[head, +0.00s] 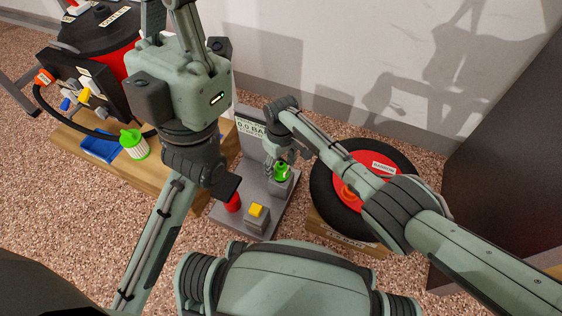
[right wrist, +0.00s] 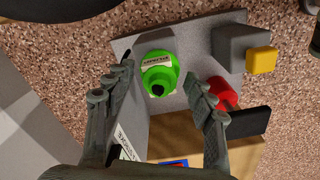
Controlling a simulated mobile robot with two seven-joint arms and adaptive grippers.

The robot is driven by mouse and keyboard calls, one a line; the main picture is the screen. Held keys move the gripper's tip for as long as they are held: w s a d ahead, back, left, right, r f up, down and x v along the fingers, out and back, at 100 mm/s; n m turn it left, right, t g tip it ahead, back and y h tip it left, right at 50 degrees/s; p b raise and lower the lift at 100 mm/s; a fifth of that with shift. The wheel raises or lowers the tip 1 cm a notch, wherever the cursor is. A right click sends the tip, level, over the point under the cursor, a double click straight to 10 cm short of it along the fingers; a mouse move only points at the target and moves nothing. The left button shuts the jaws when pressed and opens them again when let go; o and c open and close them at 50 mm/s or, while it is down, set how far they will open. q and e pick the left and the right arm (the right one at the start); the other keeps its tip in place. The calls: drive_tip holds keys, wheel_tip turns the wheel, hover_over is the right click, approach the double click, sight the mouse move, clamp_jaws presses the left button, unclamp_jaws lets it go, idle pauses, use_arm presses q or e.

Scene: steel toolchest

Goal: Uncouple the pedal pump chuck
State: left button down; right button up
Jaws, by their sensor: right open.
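The bright green chuck (head: 281,172) sits on the grey pump base (head: 232,219), beside the wheel in the head view. In the right wrist view the chuck (right wrist: 158,75) has a pale label and a dark hole facing the camera. My right gripper (right wrist: 160,79) is open, with one finger on each side of the chuck; I cannot tell whether either touches it. It also shows in the head view (head: 284,158), reaching down over the chuck. My left gripper (head: 168,12) is at the top of the head view, its fingertips cut off by the frame edge.
The base carries a red cylinder (head: 233,203), a yellow block (head: 257,211) and a "0.0 BAR" panel (head: 251,127). A black tyre (head: 322,190) with a red hub stands right.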

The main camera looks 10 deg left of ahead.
sight(281, 165)
wheel_tip(281, 165, up, 12)
idle(0.5)
drive_tip(key=shift+s, duration=0.1)
idle(0.6)
